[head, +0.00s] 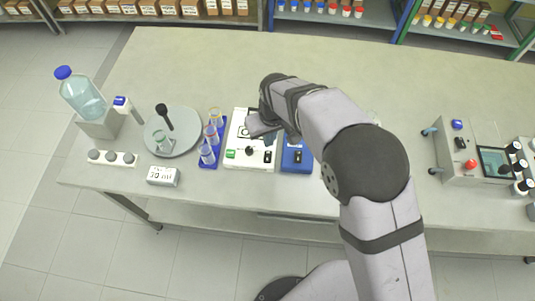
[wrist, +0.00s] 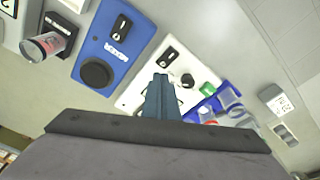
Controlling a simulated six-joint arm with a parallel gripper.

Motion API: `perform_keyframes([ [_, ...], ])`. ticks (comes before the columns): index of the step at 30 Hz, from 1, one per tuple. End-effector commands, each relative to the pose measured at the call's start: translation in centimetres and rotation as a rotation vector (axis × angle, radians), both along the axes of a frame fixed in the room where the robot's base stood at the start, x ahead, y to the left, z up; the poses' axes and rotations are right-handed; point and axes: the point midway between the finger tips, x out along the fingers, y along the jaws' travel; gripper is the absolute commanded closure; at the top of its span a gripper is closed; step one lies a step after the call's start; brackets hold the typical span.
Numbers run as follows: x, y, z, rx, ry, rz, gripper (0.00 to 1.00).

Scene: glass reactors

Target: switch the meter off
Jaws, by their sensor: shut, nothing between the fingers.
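Two boxes with black rocker switches stand side by side; I cannot tell for sure which is the meter. The white box (head: 238,160) has a green part, a black knob and a rocker switch (wrist: 170,53). The blue box (head: 297,168) at its right has its own rocker switch (wrist: 121,27), a large black knob and a label too blurred to read surely. My gripper (wrist: 161,78) is shut and empty, over the white box near its switch and knob. In the head view, my gripper (head: 252,130) and arm hide the back of both boxes. Contact is not clear.
A blue rack (head: 209,160) of tubes stands left of the white box. Further left are a round grey plate (head: 184,142), a small white display box (head: 163,176) and a blue-capped bottle (head: 83,95). A control panel (head: 478,145) stands far right. The table behind is clear.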

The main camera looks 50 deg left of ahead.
Motion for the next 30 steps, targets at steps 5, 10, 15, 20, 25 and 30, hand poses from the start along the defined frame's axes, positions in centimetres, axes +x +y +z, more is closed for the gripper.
perform_keyframes([
  [5,0.0,0.0,1.6,0.001,0.0,0.0,1.0],
  [10,0.0,0.1,2.9,0.002,-0.001,0.0,1.0],
  [15,0.0,0.0,3.5,0.001,0.0,0.0,1.0],
  [20,0.0,0.0,3.6,0.001,0.0,0.0,1.0],
  [25,0.0,0.0,3.5,0.001,0.0,0.0,1.0],
  [30,0.0,0.0,3.5,0.001,0.0,-0.003,1.0],
])
